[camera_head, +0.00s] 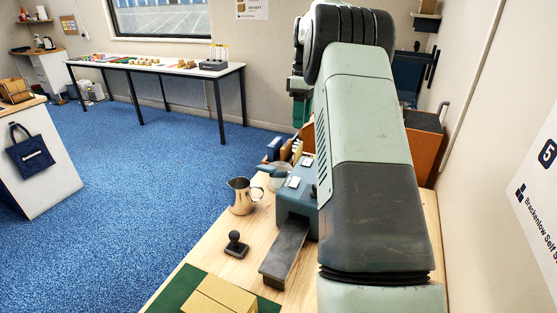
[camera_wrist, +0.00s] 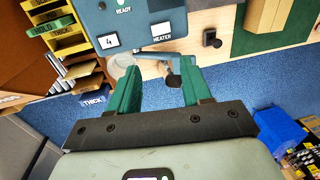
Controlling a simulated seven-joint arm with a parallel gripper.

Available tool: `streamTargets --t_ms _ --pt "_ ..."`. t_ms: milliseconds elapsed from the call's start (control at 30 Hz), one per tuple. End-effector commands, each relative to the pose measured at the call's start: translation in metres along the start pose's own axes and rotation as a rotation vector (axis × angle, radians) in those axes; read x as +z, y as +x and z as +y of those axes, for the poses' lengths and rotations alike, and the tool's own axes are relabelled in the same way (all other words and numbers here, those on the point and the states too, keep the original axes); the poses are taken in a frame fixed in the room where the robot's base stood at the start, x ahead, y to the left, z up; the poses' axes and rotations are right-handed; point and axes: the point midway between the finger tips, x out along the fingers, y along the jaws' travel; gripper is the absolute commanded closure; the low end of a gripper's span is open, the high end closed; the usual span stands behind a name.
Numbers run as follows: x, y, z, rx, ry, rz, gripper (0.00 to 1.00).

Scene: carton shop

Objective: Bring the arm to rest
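My gripper (camera_wrist: 157,78) shows in the wrist view with its two green fingers spread apart. No object is visible held between the fingertips; a small dark knob and blue floor show beyond them. In the head view my arm rises in front of the right side of the bench and bends over at the top. Part of my gripper (camera_head: 301,108) shows there, raised above the bench's far end, partly hidden behind the arm.
A wall is close on the right. Open blue floor (camera_head: 130,170) lies left.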

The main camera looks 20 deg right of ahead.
Motion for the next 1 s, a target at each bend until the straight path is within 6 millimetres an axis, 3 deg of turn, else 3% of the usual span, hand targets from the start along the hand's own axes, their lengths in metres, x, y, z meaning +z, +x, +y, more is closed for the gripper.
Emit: streamTargets --t_ms 33,200,300,400,567,1000 --pt "0.006 -0.018 -0.004 0.018 0.001 0.003 0.43" --pt "0.039 -0.086 -0.033 0.075 0.002 0.001 0.17" --pt "0.055 -0.116 -0.05 0.102 0.001 -0.005 0.02" --pt "0.065 -0.131 -0.061 0.116 0.002 -0.01 0.0" --pt "0.068 -0.12 -0.062 0.115 0.002 -0.013 0.0" --pt "0.068 -0.044 -0.053 0.117 0.002 -0.012 0.0"
